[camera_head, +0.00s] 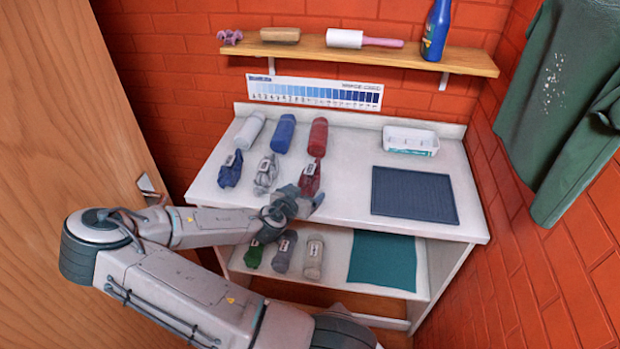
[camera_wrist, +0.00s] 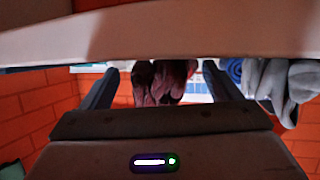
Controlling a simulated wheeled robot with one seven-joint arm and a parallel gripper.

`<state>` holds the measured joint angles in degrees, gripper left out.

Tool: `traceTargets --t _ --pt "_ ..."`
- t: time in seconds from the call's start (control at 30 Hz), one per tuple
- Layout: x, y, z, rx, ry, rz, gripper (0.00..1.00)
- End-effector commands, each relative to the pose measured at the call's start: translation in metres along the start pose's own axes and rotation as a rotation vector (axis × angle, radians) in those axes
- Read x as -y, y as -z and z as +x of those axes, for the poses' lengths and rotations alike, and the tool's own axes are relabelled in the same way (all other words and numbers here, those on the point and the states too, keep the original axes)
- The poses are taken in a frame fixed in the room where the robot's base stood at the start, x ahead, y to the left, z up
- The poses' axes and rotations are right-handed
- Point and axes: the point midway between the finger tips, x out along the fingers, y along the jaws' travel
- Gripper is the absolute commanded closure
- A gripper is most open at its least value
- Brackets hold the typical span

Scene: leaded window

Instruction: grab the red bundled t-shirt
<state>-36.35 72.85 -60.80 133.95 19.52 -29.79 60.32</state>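The red bundled t-shirt (camera_head: 310,177), with a pale tag, lies near the front of the white table's top (camera_head: 350,195), right of a grey bundle. In the wrist view the dark red cloth (camera_wrist: 165,82) shows between my two fingers, with gaps at both sides. My gripper (camera_head: 303,197) is at the table's front edge, just in front of the red bundle. It also shows in the wrist view (camera_wrist: 160,88), with its fingers apart. A pale band across the top of that view hides part of the scene. Whether a finger touches the cloth cannot be told.
Blue (camera_head: 230,169) and grey (camera_head: 266,172) bundles lie left of the red one. A dark mat (camera_head: 413,194) and white box (camera_head: 410,140) are at right. A lower shelf (camera_head: 335,262) holds more bundles and a teal cloth.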

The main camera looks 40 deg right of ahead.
Motion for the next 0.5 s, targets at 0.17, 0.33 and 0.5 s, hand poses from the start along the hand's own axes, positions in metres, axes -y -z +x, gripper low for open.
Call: traceTargets --t 0.17,0.33,0.5 --pt "-0.0001 0.0 -0.0002 0.0 0.0 0.0 0.63" --pt "-0.0002 0.0004 -0.0003 -0.001 0.0 0.001 0.68" --pt "-0.0001 0.0012 -0.0006 -0.001 0.0 0.001 0.68"
